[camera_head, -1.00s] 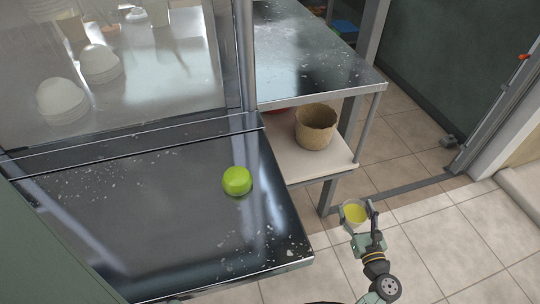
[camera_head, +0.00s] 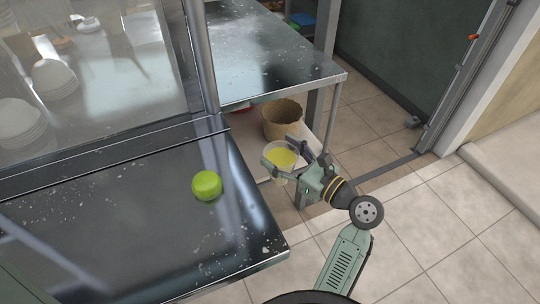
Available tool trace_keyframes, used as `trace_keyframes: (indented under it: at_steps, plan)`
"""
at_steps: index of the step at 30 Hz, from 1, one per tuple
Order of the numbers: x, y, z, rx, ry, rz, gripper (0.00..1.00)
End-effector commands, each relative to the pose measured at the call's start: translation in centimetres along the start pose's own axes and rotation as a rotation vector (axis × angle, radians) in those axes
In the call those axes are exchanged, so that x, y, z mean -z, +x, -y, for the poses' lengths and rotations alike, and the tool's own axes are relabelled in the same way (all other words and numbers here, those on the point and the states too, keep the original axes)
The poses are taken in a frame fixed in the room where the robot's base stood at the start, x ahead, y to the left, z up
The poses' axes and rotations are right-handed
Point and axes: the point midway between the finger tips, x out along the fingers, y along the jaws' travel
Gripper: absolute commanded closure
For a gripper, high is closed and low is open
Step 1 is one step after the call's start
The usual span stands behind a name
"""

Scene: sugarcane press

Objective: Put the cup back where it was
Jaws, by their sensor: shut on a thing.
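The cup (camera_head: 279,159) is clear, open at the top, and holds yellow liquid. My gripper (camera_head: 283,160) is shut on it, with the fingers around its sides. The cup looks roughly upright and is in the air, to the right of the dark metal counter (camera_head: 120,215) and in front of the brown pot. Its lower part is partly hidden by my gripper.
A green lime-like fruit (camera_head: 207,185) sits on the counter near its right side. A brown pot (camera_head: 283,120) stands on a low shelf under the back metal table (camera_head: 275,62). White bowls (camera_head: 22,122) are behind the glass. Tiled floor is free at right.

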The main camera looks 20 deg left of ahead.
Motion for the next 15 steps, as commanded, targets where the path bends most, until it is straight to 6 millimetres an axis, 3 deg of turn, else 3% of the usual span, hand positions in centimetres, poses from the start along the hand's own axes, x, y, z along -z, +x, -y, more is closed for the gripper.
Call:
trace_keyframes:
  at_steps: [15]
  plan:
    - [-0.3, 11.3, 0.0, -0.003, 0.0, 0.001, 0.8]
